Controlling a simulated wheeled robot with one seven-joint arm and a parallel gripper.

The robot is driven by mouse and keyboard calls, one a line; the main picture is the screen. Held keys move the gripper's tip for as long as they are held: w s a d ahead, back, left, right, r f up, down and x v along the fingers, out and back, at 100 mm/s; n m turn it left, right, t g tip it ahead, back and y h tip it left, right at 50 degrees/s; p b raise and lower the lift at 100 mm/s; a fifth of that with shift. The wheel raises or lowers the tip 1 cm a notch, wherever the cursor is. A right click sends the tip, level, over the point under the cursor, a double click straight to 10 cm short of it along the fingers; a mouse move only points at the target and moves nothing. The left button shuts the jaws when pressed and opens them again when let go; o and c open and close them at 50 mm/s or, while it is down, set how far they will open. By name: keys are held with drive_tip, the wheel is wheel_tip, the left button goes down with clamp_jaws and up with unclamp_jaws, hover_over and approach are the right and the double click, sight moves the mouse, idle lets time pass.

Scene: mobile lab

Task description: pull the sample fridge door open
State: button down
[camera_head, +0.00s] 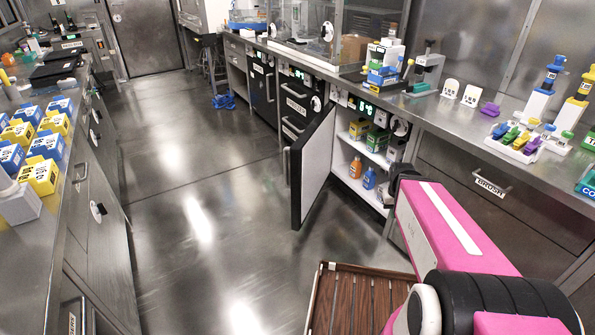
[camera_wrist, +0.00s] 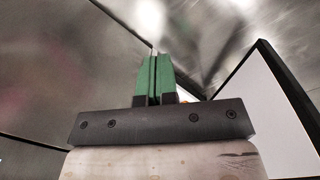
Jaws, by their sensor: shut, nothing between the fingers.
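The sample fridge door (camera_head: 312,165) stands swung well out from the cabinet, its white inner face and dark edge showing in the head view. A bar handle (camera_head: 286,165) shows at its outer edge. The open fridge (camera_head: 345,172) shows white shelves with boxes and bottles. In the wrist view my gripper (camera_wrist: 154,52) has its green fingers shut together with nothing between them. A white panel with a black edge, which looks like the door (camera_wrist: 268,105), is to the right of the fingers and apart from them. My gripper is hidden in the head view.
An orange bottle (camera_head: 356,166) and a blue bottle (camera_head: 369,178) stand inside the fridge. A steel counter (camera_head: 440,110) with lab items runs above it. A left bench (camera_head: 45,230) holds several boxes. The floor (camera_head: 205,200) between is clear, with a blue item (camera_head: 224,101) farther back.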

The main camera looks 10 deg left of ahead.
drive_tip(key=w+d+f+n+t+h, duration=0.1)
drive_tip(key=w+d+n+t, duration=0.15)
drive_tip(key=w+t, duration=0.75)
drive_tip(key=w+a+n+t+y, duration=0.1)
drive_tip(key=w+a+n+t, duration=0.1)
drive_tip(key=w+a+n, duration=0.35)
drive_tip(key=w+a+n+t+y, duration=0.1)
drive_tip(key=w+a+n, duration=0.1)
drive_tip(key=w, duration=0.7)
drive_tip(key=n+g+y, duration=0.8)
drive_tip(key=n+y, duration=0.9)
drive_tip(key=n, duration=0.5)
approach(299, 171)
drive_tip(key=x, duration=1.2)
drive_tip(key=shift+w+f, duration=0.2)
drive_tip(key=shift+f, duration=0.05)
